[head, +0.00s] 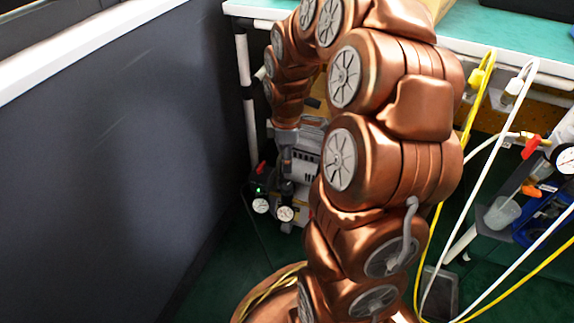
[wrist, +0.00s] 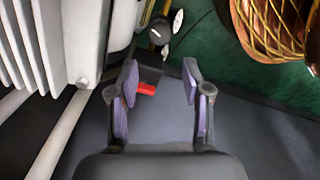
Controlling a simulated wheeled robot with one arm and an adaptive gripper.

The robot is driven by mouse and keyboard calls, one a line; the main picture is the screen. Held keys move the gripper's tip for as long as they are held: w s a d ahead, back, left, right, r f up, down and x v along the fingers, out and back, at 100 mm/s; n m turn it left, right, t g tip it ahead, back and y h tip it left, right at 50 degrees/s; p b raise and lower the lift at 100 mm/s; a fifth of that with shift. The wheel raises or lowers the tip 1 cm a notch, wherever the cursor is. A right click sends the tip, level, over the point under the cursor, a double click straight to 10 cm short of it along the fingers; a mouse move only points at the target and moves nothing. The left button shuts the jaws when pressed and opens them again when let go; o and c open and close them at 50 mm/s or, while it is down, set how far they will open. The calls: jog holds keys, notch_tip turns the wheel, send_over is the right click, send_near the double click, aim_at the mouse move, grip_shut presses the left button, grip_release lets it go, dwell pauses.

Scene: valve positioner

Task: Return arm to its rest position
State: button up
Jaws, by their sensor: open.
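My copper-coloured arm rises from its base, arches over and hangs down at the far side in the head view. My gripper (head: 287,160) points down there, in front of a grey device (head: 306,158). Two small round gauges (head: 273,209) sit low beside the device. In the wrist view my gripper (wrist: 161,82) is open, its purple-padded fingers wide apart with nothing held. A red part (wrist: 146,89) on a dark block shows between and beyond the fingers. A black knob (wrist: 159,32) is further up. The lower part of the device is partly hidden by my arm.
A dark wall panel (head: 140,150) with a white top stands close at left. A teal-topped bench (head: 500,30) is at the back. Yellow and white cables (head: 478,180) hang at right, near a gauge (head: 565,158) and a blue bin (head: 540,222). A white finned body (wrist: 45,40) is left of my gripper.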

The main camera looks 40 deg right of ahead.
jog(key=shift+r, duration=0.35)
dwell(0.3)
jog(key=s+a+r+m+p, duration=0.3)
jog(key=s+a+r+p, duration=0.3)
jog(key=r+p, duration=0.9)
jog(key=s+a+r+m+g+p, duration=0.1)
jog(key=s+a+r+m+p, duration=0.3)
jog(key=s+r+p, duration=0.5)
jog(key=s+a+r+m+p, duration=0.3)
jog(key=s+a+r+p, duration=0.4)
jog(key=r+p, duration=1.4)
notch_tip(320, 180, up, 7)
jog(key=shift+s+a+f+m+g, duration=0.1)
jog(key=shift+s+a+m+g, duration=0.25)
jog(key=shift+s, duration=0.2)
jog(key=shift+c, duration=0.7)
jog(key=shift+a, duration=0.2)
